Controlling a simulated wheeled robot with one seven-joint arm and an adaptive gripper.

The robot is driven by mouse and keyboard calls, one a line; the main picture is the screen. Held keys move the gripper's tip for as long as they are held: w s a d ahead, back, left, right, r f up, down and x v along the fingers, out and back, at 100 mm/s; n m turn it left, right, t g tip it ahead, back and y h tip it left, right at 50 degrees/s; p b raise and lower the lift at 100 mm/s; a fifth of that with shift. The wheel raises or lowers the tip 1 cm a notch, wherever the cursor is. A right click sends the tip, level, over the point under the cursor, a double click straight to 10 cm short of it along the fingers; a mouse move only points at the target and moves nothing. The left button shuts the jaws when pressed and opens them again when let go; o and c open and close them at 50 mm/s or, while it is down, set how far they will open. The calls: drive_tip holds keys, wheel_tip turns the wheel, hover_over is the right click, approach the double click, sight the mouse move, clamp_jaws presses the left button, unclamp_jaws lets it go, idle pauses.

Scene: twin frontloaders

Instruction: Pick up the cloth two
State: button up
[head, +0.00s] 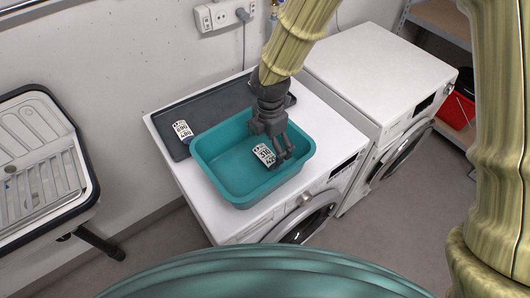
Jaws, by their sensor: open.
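Two small white pieces with black printed characters are in the head view, and I cannot tell for sure which is cloth two. One white piece (264,155) is inside the teal basin (203,160). The other white piece (182,130) lies on the dark grey tray (172,146) left of the basin. My gripper (284,158) is open and points down into the basin, with its fingers just right of the piece there. Whether a finger touches that piece I cannot tell.
The basin and tray rest on a white front-loading washer (215,222). A second front-loader (385,75) stands to its right. A sink (40,160) is at the left, and a shelf with a red bin (458,108) at the far right. Wall sockets (223,15) are behind.

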sight(267, 153)
drive_tip(key=shift+s, duration=0.35)
drive_tip(key=w+f, duration=0.1)
drive_tip(key=w+f+p, duration=0.1)
drive_tip(key=f, duration=0.1)
drive_tip(key=w+f, duration=0.1)
drive_tip(key=f, duration=0.1)
drive_tip(key=shift+a+p, duration=0.35)
drive_tip(key=shift+p, duration=0.05)
drive_tip(key=shift+s+f, duration=0.25)
drive_tip(key=shift+f, duration=0.05)
drive_tip(key=shift+s+d, duration=0.1)
drive_tip(key=shift+s, duration=0.5)
drive_tip(key=shift+w+f, duration=0.55)
drive_tip(key=shift+w, duration=0.1)
drive_tip(key=shift+c, duration=0.2)
drive_tip(key=shift+s+r, duration=0.25)
drive_tip(key=shift+s, duration=0.15)
drive_tip(key=c, duration=0.9)
drive_tip(key=shift+w+f, duration=0.1)
drive_tip(key=shift+w, duration=0.05)
